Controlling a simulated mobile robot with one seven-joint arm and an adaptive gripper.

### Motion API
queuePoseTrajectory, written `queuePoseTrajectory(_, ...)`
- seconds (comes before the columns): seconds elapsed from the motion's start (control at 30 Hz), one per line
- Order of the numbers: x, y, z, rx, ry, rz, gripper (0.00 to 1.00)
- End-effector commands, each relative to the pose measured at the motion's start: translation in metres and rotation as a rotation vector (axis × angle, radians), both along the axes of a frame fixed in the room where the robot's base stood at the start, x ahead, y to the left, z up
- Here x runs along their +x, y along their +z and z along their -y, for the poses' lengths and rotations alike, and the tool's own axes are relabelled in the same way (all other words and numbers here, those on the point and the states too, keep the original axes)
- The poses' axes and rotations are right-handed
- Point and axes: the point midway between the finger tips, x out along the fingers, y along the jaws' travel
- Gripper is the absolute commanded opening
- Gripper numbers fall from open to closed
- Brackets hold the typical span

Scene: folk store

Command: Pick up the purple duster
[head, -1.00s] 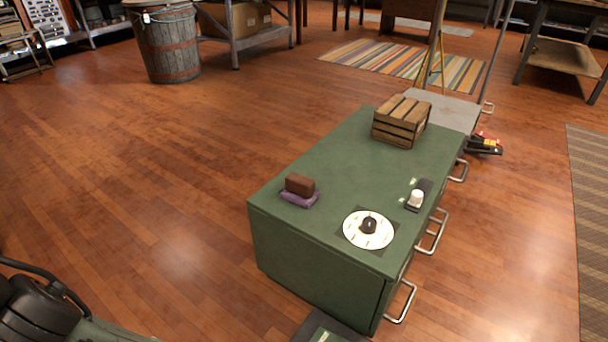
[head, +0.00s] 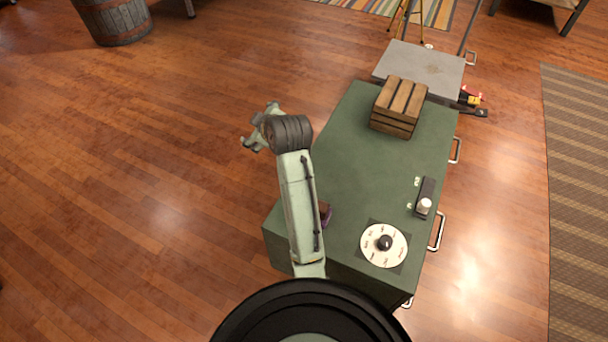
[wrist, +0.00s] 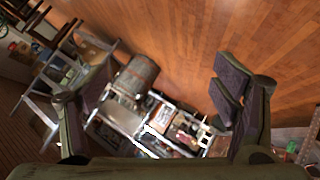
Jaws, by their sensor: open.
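The purple duster (head: 325,215), with a brown top block and a purple base, lies on the green cabinet top (head: 360,165) near its left edge. In the head view my arm covers most of it, and only its right end shows. My gripper (head: 256,128) is open and empty, out past the left side of the cabinet, up and to the left of the duster. In the wrist view the two fingers of my gripper (wrist: 165,90) stand wide apart with nothing between them. The duster is not in the wrist view.
A round white dial plate (head: 372,250) with a black knob is on the cabinet's near end. A dark holder with a white knob (head: 425,206) is at its right edge. A slatted wooden crate (head: 399,105) stands at the far end. Open wood floor (head: 150,180) lies left.

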Motion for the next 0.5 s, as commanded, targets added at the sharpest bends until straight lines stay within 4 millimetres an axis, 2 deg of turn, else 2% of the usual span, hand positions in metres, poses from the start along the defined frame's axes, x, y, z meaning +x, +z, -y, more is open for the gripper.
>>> queuePoseTrajectory(0.03, -0.011, -0.013, 0.046, -0.056, -0.019, -0.131, 0.82)
queuePoseTrajectory(0.1, -0.037, -0.046, 0.091, -0.110, -0.003, -0.294, 0.82)
queuePoseTrajectory(0.2, -0.080, -0.076, 0.135, -0.133, 0.043, -0.477, 0.82)
queuePoseTrajectory(0.33, -0.121, -0.095, 0.162, -0.122, 0.101, -0.618, 0.82)
queuePoseTrajectory(0.4, -0.134, -0.101, 0.168, -0.116, 0.121, -0.654, 0.82)
queuePoseTrajectory(0.5, -0.140, -0.109, 0.170, -0.111, 0.134, -0.674, 0.82)
